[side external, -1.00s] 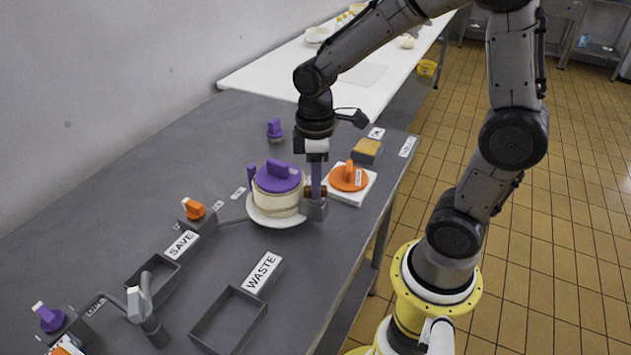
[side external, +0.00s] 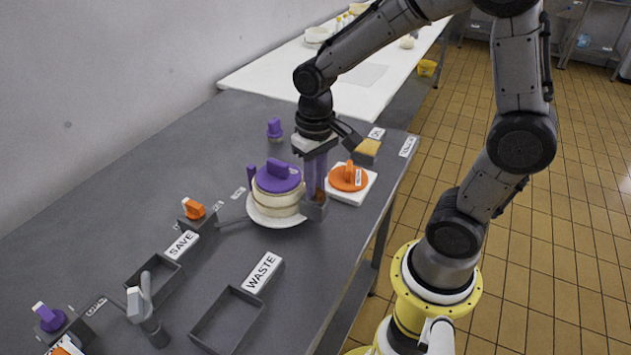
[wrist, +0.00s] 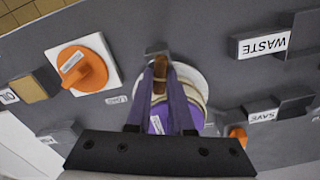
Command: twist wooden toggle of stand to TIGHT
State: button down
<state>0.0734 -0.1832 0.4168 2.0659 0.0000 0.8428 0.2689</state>
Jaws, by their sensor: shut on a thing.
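The stand (side external: 314,210) is a small grey block at the right edge of a white plate (side external: 262,217). Its brown wooden toggle (wrist: 160,76) shows in the wrist view between the two purple fingers of my gripper (wrist: 161,80). In the side view my gripper (side external: 314,186) points straight down over the stand and is shut on the toggle, which the fingers mostly hide. A pale round block with a purple knobbed lid (side external: 278,178) sits on the plate beside the fingers. I cannot read any TIGHT mark on the stand.
An orange knob on a white square plate (side external: 358,193) stands close to the right of my gripper. A sponge (side external: 367,147) lies behind it. The WASTE tray (side external: 228,318) and SAVE tray (side external: 150,270) are nearer the camera. The table's right edge is close by.

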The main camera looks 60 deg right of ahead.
jog(key=shift+r+m, duration=0.1)
jog(key=shift+m, duration=0.9)
jog(key=c, duration=1.1)
grip_release()
jog(key=shift+r, duration=6.9)
